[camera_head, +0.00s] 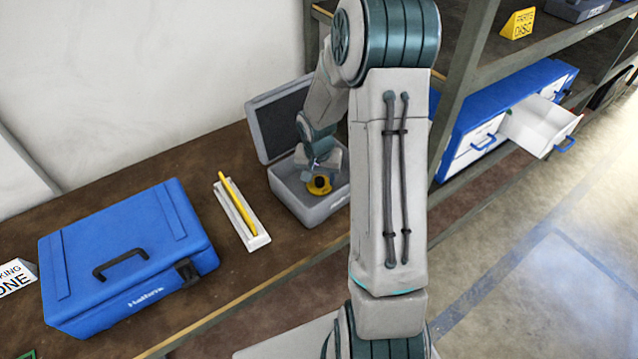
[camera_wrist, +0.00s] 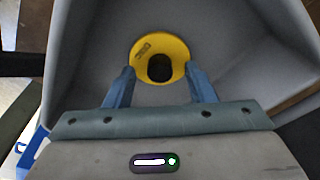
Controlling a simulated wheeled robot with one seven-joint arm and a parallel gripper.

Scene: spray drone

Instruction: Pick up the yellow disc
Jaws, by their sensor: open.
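The yellow disc (camera_wrist: 174,48) has a dark round centre and lies inside an open grey case. It also shows in the head view (camera_head: 319,185), just below my gripper. The grey case (camera_head: 318,213) stands on the brown bench with its lid raised at the back. My gripper (camera_wrist: 160,78) is open, with its two blue fingers near the disc's lower left and lower right edges in the wrist view. I cannot tell whether the fingers touch the disc. In the head view my arm hides part of the case, and the fingers are hard to make out.
A closed blue case (camera_head: 130,262) stands on the bench at left. A white tray (camera_head: 258,241) with a yellow stick (camera_head: 238,200) lies between the cases. At right, a shelf holds a blue drawer unit with an open white drawer (camera_head: 541,125).

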